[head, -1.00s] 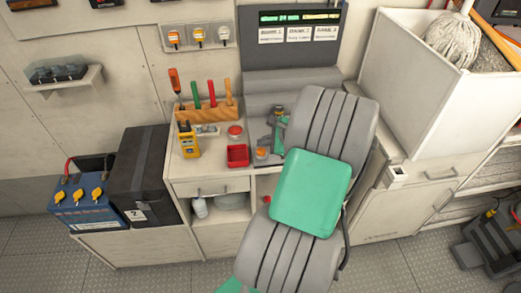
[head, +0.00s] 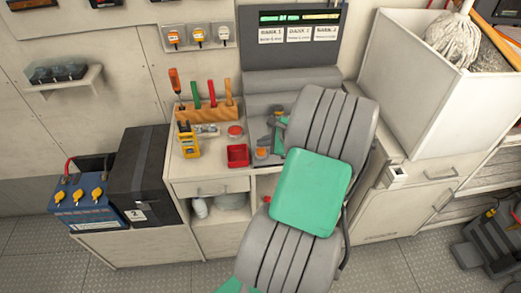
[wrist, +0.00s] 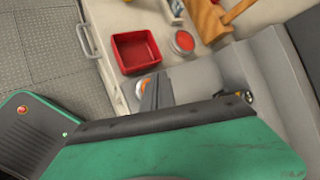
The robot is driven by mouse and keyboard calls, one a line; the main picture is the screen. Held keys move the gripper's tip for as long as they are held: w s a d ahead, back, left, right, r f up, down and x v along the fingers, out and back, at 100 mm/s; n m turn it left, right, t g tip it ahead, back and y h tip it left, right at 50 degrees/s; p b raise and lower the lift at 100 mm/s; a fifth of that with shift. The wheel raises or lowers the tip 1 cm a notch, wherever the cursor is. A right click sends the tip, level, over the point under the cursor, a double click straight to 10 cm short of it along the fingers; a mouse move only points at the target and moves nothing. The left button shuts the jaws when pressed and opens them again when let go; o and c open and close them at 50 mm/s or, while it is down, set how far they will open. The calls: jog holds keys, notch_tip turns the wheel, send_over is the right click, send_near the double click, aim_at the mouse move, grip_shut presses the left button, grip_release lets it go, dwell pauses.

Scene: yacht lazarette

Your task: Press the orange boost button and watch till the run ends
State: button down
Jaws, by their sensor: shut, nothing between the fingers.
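The orange boost button (head: 262,153) sits at the front of the grey charger unit on the bench. It also shows in the wrist view (wrist: 142,86), partly hidden by my fingers. My gripper (head: 275,143) is shut and empty, with its tips beside the button in the wrist view (wrist: 150,92). I cannot tell whether they touch it. The display panel (head: 290,40) at the back shows a green and yellow bar strip above three white bank labels. My arm covers the right part of the unit.
A red tray (head: 238,155) and a round red-topped item (head: 235,131) lie left of the button. A yellow meter (head: 188,143) and a wooden tool rack (head: 208,113) stand further left. A blue battery (head: 88,202) and a black battery (head: 147,177) stand at the left. A white bin (head: 400,90) is at the right.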

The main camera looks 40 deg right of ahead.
aim_at(263, 151)
jog(key=shift+f, duration=0.35)
jog(key=shift+s+f, duration=0.1)
jog(key=shift+f, duration=0.4)
dwell(0.7)
jog(key=shift+r+p, duration=0.8)
jog(key=shift+r, duration=0.1)
notch_tip(263, 151, up, 5)
jog(key=p, duration=0.5)
jog(key=shift+r, duration=0.1)
